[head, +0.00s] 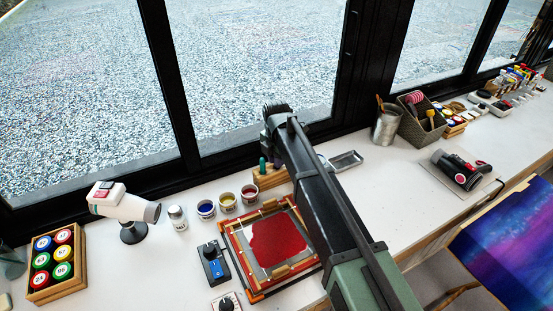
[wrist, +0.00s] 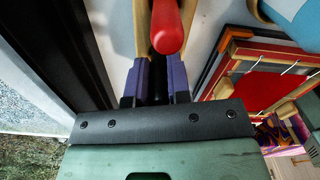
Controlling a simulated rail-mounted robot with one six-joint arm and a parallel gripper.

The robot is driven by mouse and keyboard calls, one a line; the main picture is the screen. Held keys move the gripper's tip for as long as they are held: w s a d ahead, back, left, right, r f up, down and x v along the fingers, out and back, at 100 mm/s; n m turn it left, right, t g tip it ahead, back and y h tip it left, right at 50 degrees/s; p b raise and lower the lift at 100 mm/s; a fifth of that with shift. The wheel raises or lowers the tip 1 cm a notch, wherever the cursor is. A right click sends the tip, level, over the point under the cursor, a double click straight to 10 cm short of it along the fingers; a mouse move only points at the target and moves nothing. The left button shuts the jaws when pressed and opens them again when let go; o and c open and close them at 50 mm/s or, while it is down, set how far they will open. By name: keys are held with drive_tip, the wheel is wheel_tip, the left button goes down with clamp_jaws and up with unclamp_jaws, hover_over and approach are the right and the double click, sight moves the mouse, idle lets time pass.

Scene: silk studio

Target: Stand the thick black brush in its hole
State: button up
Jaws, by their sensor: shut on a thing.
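My gripper (wrist: 158,74) shows in the wrist view with its two purple fingers close together. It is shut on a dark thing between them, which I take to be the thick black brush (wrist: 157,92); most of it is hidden. A wooden brush holder (wrist: 141,22) lies just beyond the fingertips, and a red handle (wrist: 167,28) stands up from it. In the head view the holder (head: 270,180) is partly behind my arm, with a green handle (head: 263,165) standing in it. My gripper and the holes are hidden there.
A framed screen with red ink (head: 274,240) lies in front of the holder. Ink jars (head: 228,201) stand to its left, and a metal tray (head: 346,160) lies to its right. The black window frame (head: 235,155) runs close behind. The bench further right has free room.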

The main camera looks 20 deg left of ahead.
drive_tip(key=shift+f+b, duration=0.3)
idle(0.5)
drive_tip(key=o, duration=0.8)
drive_tip(key=shift+o, duration=0.2)
wheel_tip(320, 180, up, 11)
drive_tip(key=p, duration=1.1)
drive_tip(key=shift+r, duration=0.1)
drive_tip(key=shift+f, duration=0.2)
drive_tip(key=shift+m, duration=1.2)
drive_tip(key=s+d+m, duration=0.6)
drive_tip(key=d+m, duration=0.3)
drive_tip(key=d, duration=0.4)
drive_tip(key=s+d+m, duration=0.6)
drive_tip(key=d+m, duration=0.3)
drive_tip(key=d, duration=0.4)
drive_tip(key=s+d+m, duration=0.6)
drive_tip(key=d+m, duration=0.3)
drive_tip(key=d, duration=0.4)
drive_tip(key=shift+s+d+f+m+b, duration=0.25)
drive_tip(key=shift+f+m+b, duration=0.1)
drive_tip(key=shift+b, duration=0.1)
